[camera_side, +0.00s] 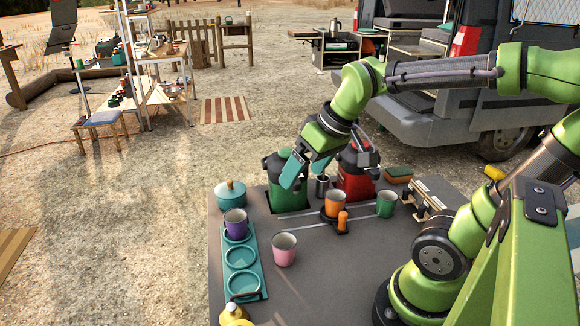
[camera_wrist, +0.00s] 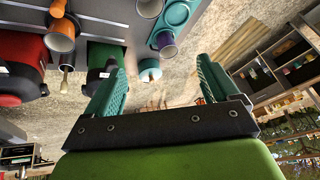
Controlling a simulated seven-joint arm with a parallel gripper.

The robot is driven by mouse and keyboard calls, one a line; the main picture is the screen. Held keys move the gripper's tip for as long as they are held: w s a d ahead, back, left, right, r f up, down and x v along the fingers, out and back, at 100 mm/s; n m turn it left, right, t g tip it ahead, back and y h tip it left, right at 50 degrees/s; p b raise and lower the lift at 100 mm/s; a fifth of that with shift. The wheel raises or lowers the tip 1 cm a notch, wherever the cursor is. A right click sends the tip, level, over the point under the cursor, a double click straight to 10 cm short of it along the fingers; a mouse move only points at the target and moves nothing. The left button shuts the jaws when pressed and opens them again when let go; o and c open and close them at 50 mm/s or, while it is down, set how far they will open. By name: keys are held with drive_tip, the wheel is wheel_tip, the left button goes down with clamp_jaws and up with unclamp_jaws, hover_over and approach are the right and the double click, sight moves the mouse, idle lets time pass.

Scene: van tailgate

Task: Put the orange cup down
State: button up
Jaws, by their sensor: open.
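The orange cup (camera_side: 335,203) stands upright on a dark round carrier on the grey table (camera_side: 310,290). The carrier has a small orange handle (camera_side: 342,221) at its front and sits on a thin rail across the table. The cup also shows at upper left in the wrist view (camera_wrist: 62,34), beside the handle (camera_wrist: 58,8). My gripper (camera_side: 305,172) is open and empty, above the table's back edge, up and left of the cup, apart from it. In the wrist view nothing is between its teal fingers (camera_wrist: 160,75).
A teal tray (camera_side: 241,257) at left holds a purple cup (camera_side: 236,222) in its back ring; its other rings are empty. A pink cup (camera_side: 284,249) and a green cup (camera_side: 386,204) flank the rail. Green (camera_side: 285,195) and red (camera_side: 354,182) canisters stand at the back.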

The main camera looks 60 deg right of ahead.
drive_tip(key=s+a, duration=0.1)
drive_tip(key=s+a+m+t, duration=0.1)
drive_tip(key=a, duration=0.1)
drive_tip(key=s+a+t+y, duration=0.1)
drive_tip(key=shift+s+a+r+m, duration=0.1)
drive_tip(key=shift+a+r+m, duration=0.25)
drive_tip(key=shift+r+m, duration=0.05)
